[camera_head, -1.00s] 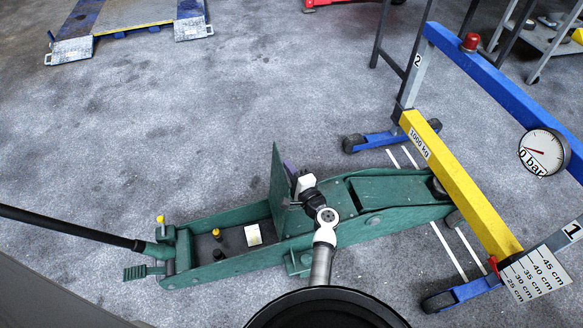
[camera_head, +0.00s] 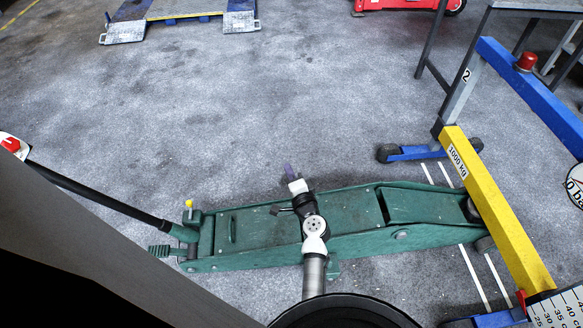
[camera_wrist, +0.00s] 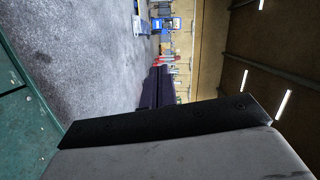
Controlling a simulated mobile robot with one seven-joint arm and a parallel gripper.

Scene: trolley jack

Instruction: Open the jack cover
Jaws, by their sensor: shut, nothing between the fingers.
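The green trolley jack (camera_head: 350,243) lies across the lower middle of the head view. Its cover (camera_head: 262,228) is a flat green panel with a small handle (camera_head: 232,231) near its left end. The cover lies down over the jack's body, and the compartment under it is hidden. My gripper (camera_head: 288,170) is shut and empty, just beyond the jack's far side, near the cover's right end and apart from the handle. Its dark purple fingers (camera_wrist: 156,88) also show in the wrist view, pointing away over the floor. A green part of the jack (camera_wrist: 22,115) shows at that view's left edge.
The jack's black lever (camera_head: 100,198) slopes up left. A yellow beam (camera_head: 495,205) with blue legs stands over the jack's right end.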

